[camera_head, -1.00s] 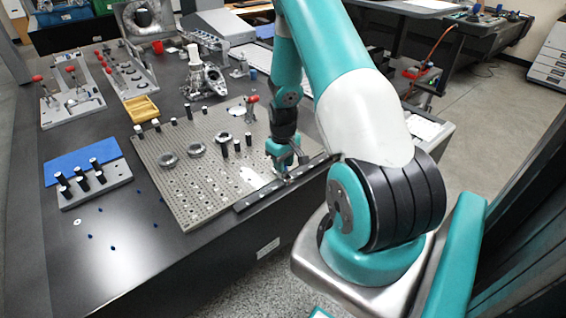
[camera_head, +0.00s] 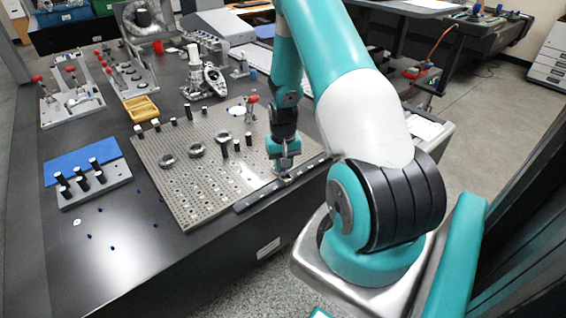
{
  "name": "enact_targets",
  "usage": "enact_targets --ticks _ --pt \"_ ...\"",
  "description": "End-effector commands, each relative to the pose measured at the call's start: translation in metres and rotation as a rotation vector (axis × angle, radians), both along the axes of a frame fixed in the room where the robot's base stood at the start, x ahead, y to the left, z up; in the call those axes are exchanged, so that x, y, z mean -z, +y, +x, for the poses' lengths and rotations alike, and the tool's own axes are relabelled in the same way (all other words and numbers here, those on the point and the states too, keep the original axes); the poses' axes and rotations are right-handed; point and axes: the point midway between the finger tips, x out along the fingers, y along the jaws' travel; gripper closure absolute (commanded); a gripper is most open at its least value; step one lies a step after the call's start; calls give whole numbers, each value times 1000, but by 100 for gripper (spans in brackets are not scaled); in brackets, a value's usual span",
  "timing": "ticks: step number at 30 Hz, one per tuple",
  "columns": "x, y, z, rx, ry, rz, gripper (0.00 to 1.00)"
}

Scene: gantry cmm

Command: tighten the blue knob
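My gripper (camera_head: 282,171) points down at the right front edge of the perforated metal plate (camera_head: 190,205), just above or at the black rail (camera_head: 262,194). The fingertips are small and dark here, so I cannot tell whether they are open or shut. I cannot make out a blue knob for certain; one at the fingertips could be hidden by my gripper. Several tiny dark blue pieces lie on the black table left of the plate, one of them a small blue piece (camera_head: 112,248).
Metal rings (camera_head: 168,160) and black posts (camera_head: 237,145) stand on the plate. A grey block with black pegs (camera_head: 68,192) and a blue mat (camera_head: 75,161) lie to the left. A yellow tray (camera_head: 141,109) and red-handled clamps (camera_head: 36,78) are farther back. The front-left tabletop is mostly clear.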

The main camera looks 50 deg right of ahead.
Motion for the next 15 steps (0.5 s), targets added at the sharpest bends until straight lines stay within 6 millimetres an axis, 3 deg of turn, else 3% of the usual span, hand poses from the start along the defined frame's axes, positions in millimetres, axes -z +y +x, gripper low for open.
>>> enact_targets --ticks 13,14,15 --pt "-1 0 1 11 -1 0 97" --pt "-1 0 1 11 -1 0 68" --pt "-1 0 1 11 -1 0 59"
